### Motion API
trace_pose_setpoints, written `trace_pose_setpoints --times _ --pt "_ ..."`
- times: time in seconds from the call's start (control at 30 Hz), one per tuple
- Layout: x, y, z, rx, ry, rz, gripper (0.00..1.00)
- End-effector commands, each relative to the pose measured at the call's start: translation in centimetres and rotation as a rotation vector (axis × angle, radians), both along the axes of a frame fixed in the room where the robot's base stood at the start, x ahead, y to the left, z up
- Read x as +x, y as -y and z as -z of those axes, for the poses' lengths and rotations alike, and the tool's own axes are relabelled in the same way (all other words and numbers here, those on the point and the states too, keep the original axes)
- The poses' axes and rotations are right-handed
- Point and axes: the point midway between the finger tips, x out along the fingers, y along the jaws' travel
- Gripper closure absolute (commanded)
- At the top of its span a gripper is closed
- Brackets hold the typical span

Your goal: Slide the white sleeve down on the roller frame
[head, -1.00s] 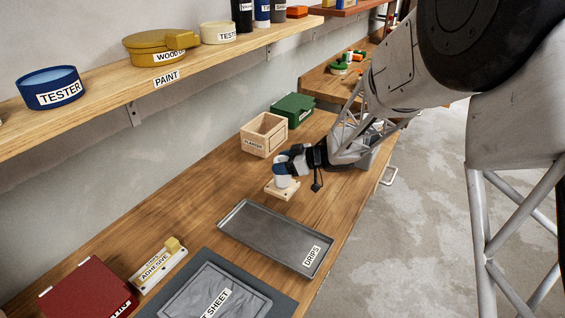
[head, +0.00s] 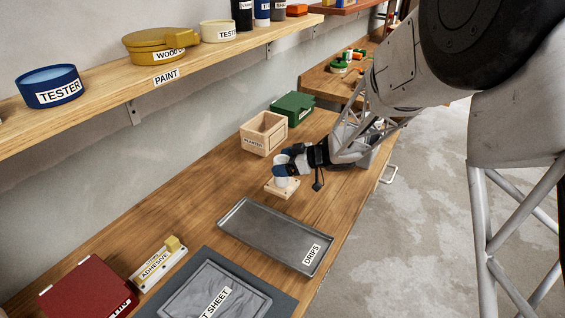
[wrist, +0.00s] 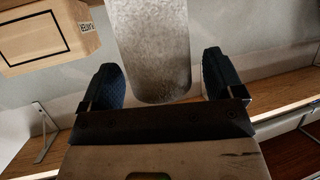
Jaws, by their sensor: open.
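The white sleeve (head: 281,184) stands upright on the small wooden base of the roller frame (head: 283,194), in the middle of the bench. In the wrist view the sleeve (wrist: 152,50) shows as a pale, speckled cylinder between the two dark blue fingers. My gripper (head: 284,163) is at the sleeve's upper part, with one finger on each side. The fingers (wrist: 162,78) are open, and gaps show between them and the sleeve. The fingers cover part of the sleeve in the head view, and the frame's rod cannot be made out.
A wooden planter box (head: 263,133) and a green box (head: 293,107) stand behind, near the wall. A grey drip tray (head: 270,240) lies in front of the frame. A shelf with paint tins (head: 160,83) overhangs the bench's wall side.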

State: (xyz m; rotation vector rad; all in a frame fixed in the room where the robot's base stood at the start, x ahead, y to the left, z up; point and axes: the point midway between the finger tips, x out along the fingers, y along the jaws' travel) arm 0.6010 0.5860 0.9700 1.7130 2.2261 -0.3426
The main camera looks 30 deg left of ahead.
Motion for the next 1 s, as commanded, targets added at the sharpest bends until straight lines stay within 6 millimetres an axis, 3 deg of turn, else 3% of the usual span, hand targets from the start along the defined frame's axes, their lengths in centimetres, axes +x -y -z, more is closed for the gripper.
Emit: trace_pose_setpoints --times 0.6,1.0 --pt "1.6 5.9 -2.6 0.001 0.0 0.001 0.13" --pt "1.7 6.6 -2.8 0.0 0.0 0.0 0.13"
